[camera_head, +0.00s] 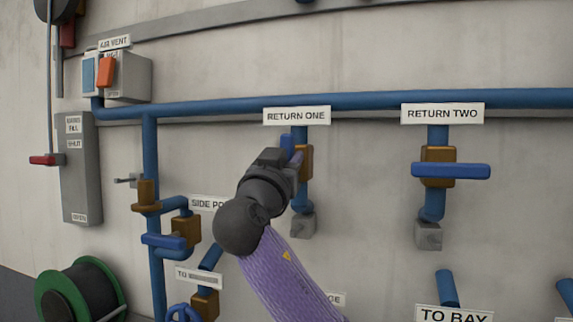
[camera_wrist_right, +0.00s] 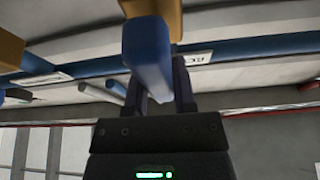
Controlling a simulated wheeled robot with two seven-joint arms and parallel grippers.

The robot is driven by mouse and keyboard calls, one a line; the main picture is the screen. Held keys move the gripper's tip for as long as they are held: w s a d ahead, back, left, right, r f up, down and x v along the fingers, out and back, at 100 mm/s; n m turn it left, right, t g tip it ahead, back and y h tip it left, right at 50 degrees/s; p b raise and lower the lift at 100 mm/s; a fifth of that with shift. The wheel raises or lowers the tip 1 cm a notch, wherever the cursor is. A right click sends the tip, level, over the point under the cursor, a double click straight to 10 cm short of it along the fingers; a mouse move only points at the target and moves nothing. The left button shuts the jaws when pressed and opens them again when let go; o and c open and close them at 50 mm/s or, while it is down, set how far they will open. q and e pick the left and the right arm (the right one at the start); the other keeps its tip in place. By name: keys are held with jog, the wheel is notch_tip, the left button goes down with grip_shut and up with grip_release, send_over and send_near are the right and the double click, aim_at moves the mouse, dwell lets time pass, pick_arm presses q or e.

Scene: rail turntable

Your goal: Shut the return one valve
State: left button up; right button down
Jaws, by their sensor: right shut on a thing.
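The return one valve has a brown body (camera_head: 306,162) on a short blue pipe under the RETURN ONE label (camera_head: 297,116). Its blue lever (camera_head: 287,143) shows only in part, because my right gripper (camera_head: 292,160) covers the rest. In the right wrist view the blue lever (camera_wrist_right: 147,55) runs between the two dark fingers of my right gripper (camera_wrist_right: 160,85), which is shut on it. The brown valve body (camera_wrist_right: 155,10) shows at the top of that view. The lever's exact angle is hard to tell. My left gripper is not in view.
The return two valve (camera_head: 438,168) at the right has its blue lever lying level across its pipe. A long blue pipe (camera_head: 350,101) runs above both valves. Side port valves (camera_head: 186,231) stand close left of my right arm. A hose reel (camera_head: 80,295) is at lower left.

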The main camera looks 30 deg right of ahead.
jog(key=m+g+b, duration=0.1)
jog(key=m, duration=0.1)
jog(key=m+g+h+b, duration=0.1)
jog(key=m+b, duration=0.1)
jog(key=shift+f+m, duration=0.2)
jog(key=shift+m, duration=0.1)
jog(key=m+g, duration=0.1)
jog(key=m, duration=0.2)
jog(key=shift+s+d+r+m+g+h+b, duration=0.1)
jog(key=shift+s+m+g+h+b, duration=0.05)
jog(key=shift+m+g+h+b, duration=0.25)
jog(key=m+g, duration=0.1)
jog(key=m, duration=0.2)
jog(key=shift+d+m+g+p, duration=0.1)
jog(key=shift+m+g+p, duration=0.2)
jog(key=shift+p, duration=0.05)
jog(key=m+g+p, duration=0.1)
jog(key=m, duration=0.2)
jog(key=shift+s, duration=0.1)
jog(key=m+g+y+p, duration=0.1)
jog(key=m, duration=0.2)
jog(key=shift+m+p, duration=0.4)
jog(key=shift+s+d+f+m+g+y+p, duration=0.1)
jog(key=shift+f+m+g+y+p, duration=0.15)
jog(key=shift+m, duration=0.45)
jog(key=shift+f+m+g+y+p, duration=0.15)
jog(key=shift+m+g+y+p, duration=0.15)
jog(key=shift+m, duration=0.4)
